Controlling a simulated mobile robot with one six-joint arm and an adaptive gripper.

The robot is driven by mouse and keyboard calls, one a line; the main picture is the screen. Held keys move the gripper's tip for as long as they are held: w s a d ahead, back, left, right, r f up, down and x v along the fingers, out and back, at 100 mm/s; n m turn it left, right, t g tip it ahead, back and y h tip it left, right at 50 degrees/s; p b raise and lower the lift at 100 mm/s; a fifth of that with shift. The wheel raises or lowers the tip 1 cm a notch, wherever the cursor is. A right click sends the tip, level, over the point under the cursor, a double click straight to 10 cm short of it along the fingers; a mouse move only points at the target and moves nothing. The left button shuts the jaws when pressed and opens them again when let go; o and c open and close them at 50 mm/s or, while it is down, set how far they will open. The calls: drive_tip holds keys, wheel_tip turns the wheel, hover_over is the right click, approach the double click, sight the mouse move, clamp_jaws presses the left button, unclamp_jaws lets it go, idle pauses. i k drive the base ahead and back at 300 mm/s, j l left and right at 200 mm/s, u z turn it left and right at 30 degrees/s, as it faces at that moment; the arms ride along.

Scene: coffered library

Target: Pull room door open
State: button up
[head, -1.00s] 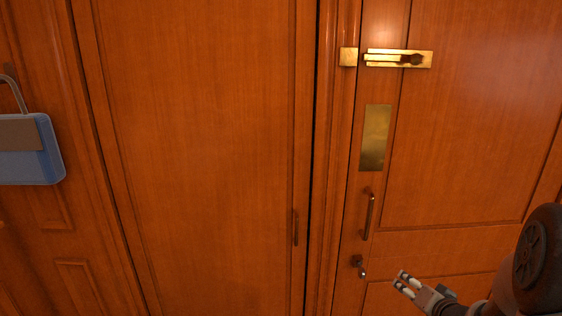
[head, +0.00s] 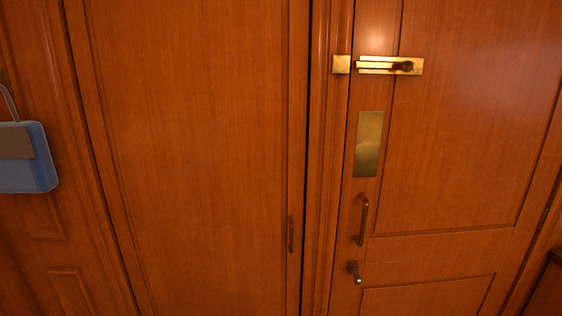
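The wooden room door (head: 455,150) stands at the right of the head view and looks shut against its frame. It has a dark vertical pull handle (head: 363,220) near its left edge. A small dark knob or lever (head: 353,272) sits below the handle. A brass push plate (head: 368,144) is above the handle. A brass sliding bolt (head: 390,66) is near the top, with its keeper plate (head: 341,65) on the frame at its left. I cannot tell whether the bolt is engaged. My gripper is out of view.
A tall wooden panel (head: 190,150) with a small dark handle (head: 290,234) fills the middle. A dark wooden piece of furniture (head: 547,292) shows at the lower right corner.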

sight(452, 163)
drive_tip(key=i+j+z, duration=0.1)
drive_tip(key=z, duration=0.25)
drive_tip(key=i+j+z, duration=0.15)
drive_tip(key=z, duration=0.2)
drive_tip(key=i+j+z, duration=0.2)
drive_tip(key=z, duration=0.15)
drive_tip(key=i, duration=0.05)
